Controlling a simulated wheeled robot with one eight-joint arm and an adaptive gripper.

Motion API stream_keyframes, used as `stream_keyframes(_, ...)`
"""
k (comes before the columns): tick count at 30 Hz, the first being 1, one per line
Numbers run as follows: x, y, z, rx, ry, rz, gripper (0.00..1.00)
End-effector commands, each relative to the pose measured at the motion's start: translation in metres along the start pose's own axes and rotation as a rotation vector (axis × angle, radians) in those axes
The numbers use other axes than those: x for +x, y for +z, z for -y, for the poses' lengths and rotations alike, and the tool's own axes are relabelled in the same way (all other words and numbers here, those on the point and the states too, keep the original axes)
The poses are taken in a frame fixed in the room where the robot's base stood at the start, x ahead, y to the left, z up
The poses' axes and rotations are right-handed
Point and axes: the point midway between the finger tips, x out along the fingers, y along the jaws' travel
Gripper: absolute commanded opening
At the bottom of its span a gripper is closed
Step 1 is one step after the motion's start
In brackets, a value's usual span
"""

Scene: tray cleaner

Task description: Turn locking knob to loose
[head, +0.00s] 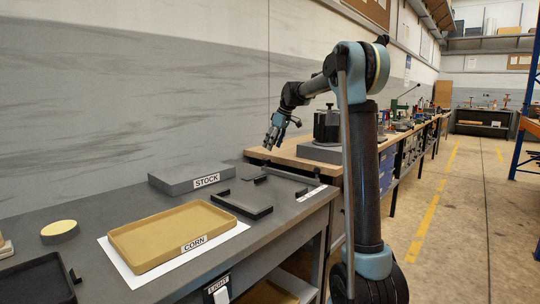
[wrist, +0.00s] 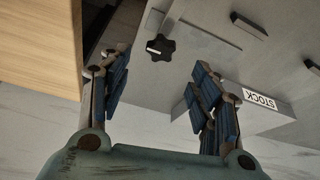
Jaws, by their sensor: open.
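The locking knob (wrist: 160,47) is a black star-shaped knob with a white mark on its left part. In the wrist view it lies on the grey surface, beyond and between the fingertips. My gripper (wrist: 161,68) has its two blue fingers spread apart, with nothing between them; the knob is not touched. In the head view my gripper (head: 271,144) points down, above the back right of the grey bench. The knob is too small to make out surely there.
The grey bench (head: 90,222) bears a yellow CORN tray (head: 150,253), a grey STOCK block (head: 178,178) and a dark angled bracket (head: 243,206). A round yellow-topped pad (head: 60,230) sits at the left. A wooden bench (head: 290,152) adjoins at the right.

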Motion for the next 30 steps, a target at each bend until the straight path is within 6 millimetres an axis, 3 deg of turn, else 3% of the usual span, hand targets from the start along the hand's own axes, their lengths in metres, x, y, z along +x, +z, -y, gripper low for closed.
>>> stream_keyframes(3, -0.019, 0.0, 0.0, 0.0, 0.0, 0.0, 0.58)
stream_keyframes(9, -0.036, 0.0, 0.0, -0.001, 0.0, 0.0, 0.58)
stream_keyframes(23, -0.041, 0.003, 0.002, 0.003, 0.001, 0.002, 0.58)
stream_keyframes(26, -0.045, 0.014, 0.008, 0.025, 0.006, 0.007, 0.58)
stream_keyframes(30, -0.057, 0.046, 0.027, 0.086, 0.021, 0.023, 0.58)
